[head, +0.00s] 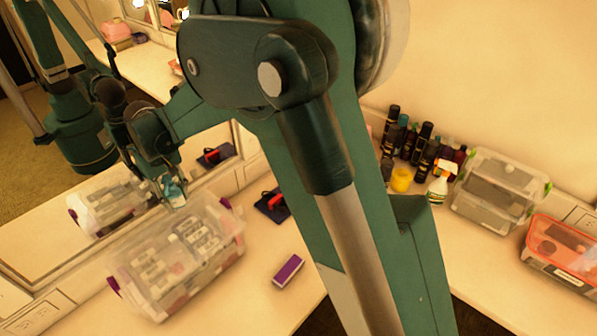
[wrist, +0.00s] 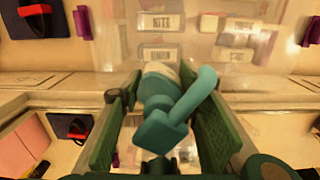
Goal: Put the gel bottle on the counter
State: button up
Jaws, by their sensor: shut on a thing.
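The gel bottle (head: 175,192) is small in the head view, pale with teal on it, just below my gripper (head: 160,165) and over or beside a clear box near the mirror. In the wrist view, the bottle's teal pump (wrist: 178,105) points toward the camera, and its pale body (wrist: 160,72) sits between the green pads of my gripper (wrist: 160,92). My gripper is shut on the bottle. The bottle's lower end is hidden. The pale counter (head: 250,290) runs below. I cannot tell whether the bottle touches anything beneath it.
The clear box (head: 150,285) holds several labelled packs. A dark pad with a red handle (head: 272,204) and a purple block (head: 288,271) lie right of it. Several dark bottles (head: 420,145), a spray bottle (head: 440,185) and two bins (head: 497,190) stand at right. Counter around the block is clear.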

jog(key=w+d+m+b, duration=0.1)
jog(key=w+d+m, duration=0.35)
jog(key=d, duration=1.05)
jog(key=w+d+m+b, duration=0.1)
jog(key=w+d, duration=0.6)
jog(key=d, duration=0.8)
jog(key=s+d+m+b, duration=0.2)
jog(key=d+m, duration=0.4)
jog(key=d, duration=2.3)
notch_tip(320, 180, down, 12)
jog(key=shift+r, duration=0.15)
jog(key=shift+f+b, duration=0.65)
jog(key=shift+f, duration=2.45)
jog(key=shift+f+b, duration=0.3)
jog(key=shift+f, duration=1.6)
